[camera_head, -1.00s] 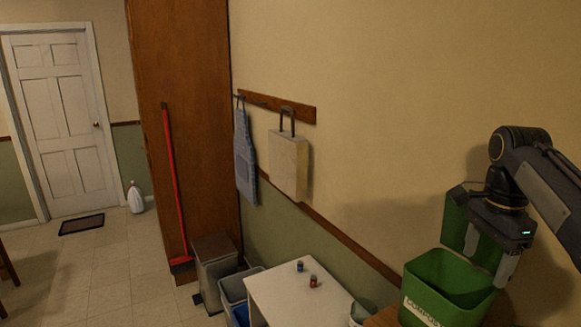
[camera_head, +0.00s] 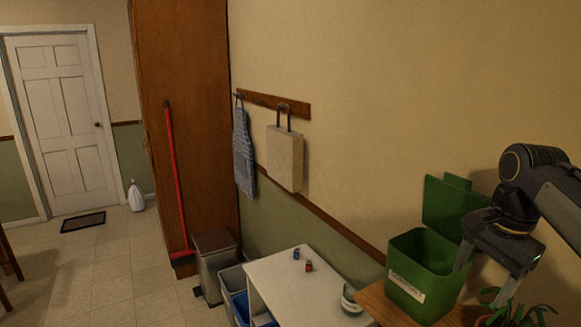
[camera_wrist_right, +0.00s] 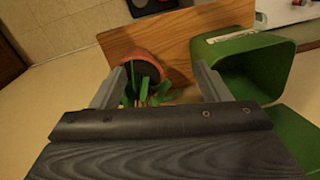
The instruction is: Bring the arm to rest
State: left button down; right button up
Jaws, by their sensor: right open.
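My right arm comes in from the right in the head view. Its gripper (camera_head: 484,278) points down, open and empty, at the right side of the green bin (camera_head: 408,287) and apart from the wall. In the right wrist view the two fingers (camera_wrist_right: 158,88) stand wide apart with nothing held. Beyond them is a potted plant (camera_wrist_right: 146,84) with green leaves. Its leaves also show below the gripper in the head view (camera_head: 515,312). My left gripper is not in view.
The bin and plant stand on a wooden surface (camera_head: 380,303). The bin's green lid (camera_head: 452,207) stands up behind it. A white table (camera_head: 290,278) with two small cans (camera_head: 302,260) is to the left. Open floor (camera_head: 95,265) lies farther left.

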jog(key=s+a+f+n+t+y+b, duration=0.1)
jog(key=s+a+f+n+t, duration=0.1)
jog(key=s+a+f+n, duration=0.4)
jog(key=s+a+f+n+t+y+b, duration=0.2)
jog(key=s+a+f+n, duration=0.4)
jog(key=s+f, duration=0.5)
notch_tip(320, 180, down, 2)
jog(key=a, duration=0.2)
jog(key=shift+s+a+n+t, duration=0.3)
jog(key=shift+f, duration=0.1)
dwell(0.3)
